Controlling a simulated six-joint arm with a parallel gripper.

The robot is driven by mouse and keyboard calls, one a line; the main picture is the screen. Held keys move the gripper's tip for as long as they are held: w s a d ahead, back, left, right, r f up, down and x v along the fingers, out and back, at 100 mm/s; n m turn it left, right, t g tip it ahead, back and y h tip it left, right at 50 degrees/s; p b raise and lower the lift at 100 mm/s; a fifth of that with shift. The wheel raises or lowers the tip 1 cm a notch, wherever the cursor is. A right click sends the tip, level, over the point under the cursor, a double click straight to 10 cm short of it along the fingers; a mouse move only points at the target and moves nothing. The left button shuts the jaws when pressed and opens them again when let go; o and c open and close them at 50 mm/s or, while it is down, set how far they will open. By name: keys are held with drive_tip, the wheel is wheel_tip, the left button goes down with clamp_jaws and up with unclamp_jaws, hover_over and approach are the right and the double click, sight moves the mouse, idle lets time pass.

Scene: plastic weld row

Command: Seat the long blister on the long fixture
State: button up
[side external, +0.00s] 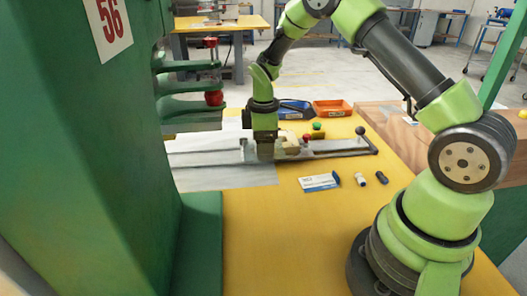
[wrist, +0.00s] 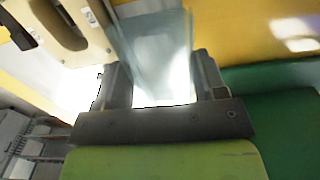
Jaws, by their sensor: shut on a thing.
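My gripper (wrist: 160,75) is shut on a clear, see-through long blister (wrist: 155,40), which stands out between the two dark fingers in the wrist view. The blister is blurred and its far end runs out of the picture. In the side view my gripper (side external: 265,152) hangs low over the grey rail, and the blister cannot be made out there. A beige block with a dark slot (wrist: 68,22) lies to the upper left in the wrist view, apart from the fingers. A beige block also shows just right of my gripper in the side view (side external: 288,143). I cannot tell which part is the long fixture.
The grey rail (side external: 335,147) ends at a black ball lever (side external: 361,131). A green press (side external: 90,150) stands close on the left. An orange bin (side external: 332,108) and a blue bin (side external: 296,109) stand behind. A card (side external: 319,182) and small cylinders (side external: 361,179) lie in front.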

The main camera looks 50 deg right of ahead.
drive_tip(key=shift+w+d, duration=0.6)
drive_tip(key=shift+d, duration=1.1)
drive_tip(key=shift+w+d, duration=0.6)
drive_tip(key=shift+d, duration=1.1)
drive_tip(key=shift+w+d, duration=0.6)
drive_tip(key=shift+d, duration=1.1)
drive_tip(key=shift+f, duration=1.4)
drive_tip(key=o, duration=0.8)
drive_tip(key=c, duration=0.4)
wheel_tip(320, 180, up, 7)
